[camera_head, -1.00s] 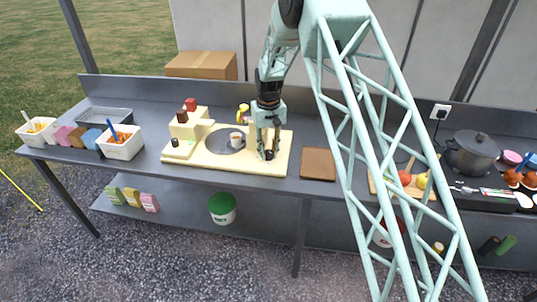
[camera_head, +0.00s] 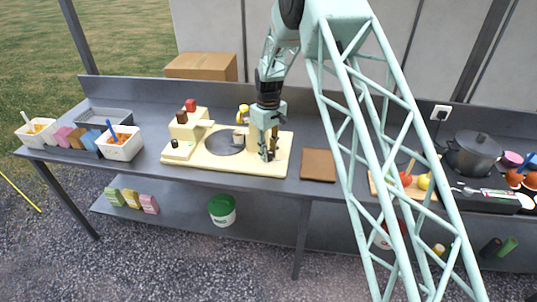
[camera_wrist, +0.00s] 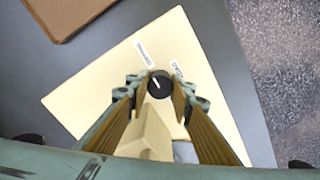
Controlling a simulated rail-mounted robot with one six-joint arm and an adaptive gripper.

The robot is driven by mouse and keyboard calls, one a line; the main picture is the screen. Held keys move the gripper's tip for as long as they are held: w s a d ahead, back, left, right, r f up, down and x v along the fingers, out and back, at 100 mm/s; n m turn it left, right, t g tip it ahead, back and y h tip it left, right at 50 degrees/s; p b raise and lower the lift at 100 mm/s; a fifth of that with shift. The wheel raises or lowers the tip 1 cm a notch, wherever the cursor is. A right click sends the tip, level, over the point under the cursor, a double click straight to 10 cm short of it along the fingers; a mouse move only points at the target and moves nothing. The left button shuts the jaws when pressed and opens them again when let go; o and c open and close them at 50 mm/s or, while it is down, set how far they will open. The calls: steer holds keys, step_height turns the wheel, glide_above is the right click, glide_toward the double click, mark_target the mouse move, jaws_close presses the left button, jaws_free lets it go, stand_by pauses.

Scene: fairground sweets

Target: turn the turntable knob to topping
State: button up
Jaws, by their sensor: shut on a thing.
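A cream machine base (camera_head: 225,165) on the counter carries a grey round turntable (camera_head: 222,143) with a small cup (camera_head: 239,138) at its right side. My gripper (camera_head: 267,157) is over the base's right end. In the wrist view, its fingers are closed on both sides of the round black knob (camera_wrist: 159,87). The knob's white mark slants up and left, roughly towards the left white label (camera_wrist: 144,53). The right white label (camera_wrist: 177,71) is beside the right fingertip. The label words are too small to read surely. In the head view the gripper hides the knob.
A brown board (camera_head: 318,165) lies just right of the base. Red and brown knobs stand on the machine's left block (camera_head: 185,132). A yellow bottle-like thing (camera_head: 243,113) stands behind the turntable. White tubs (camera_head: 120,146) are at the left and a pot (camera_head: 473,152) at the right.

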steer(key=o, duration=0.9)
steer(key=shift+r, duration=0.15)
step_height(320, 180, up, 12)
steer(key=shift+f, duration=0.1)
stand_by(0.5)
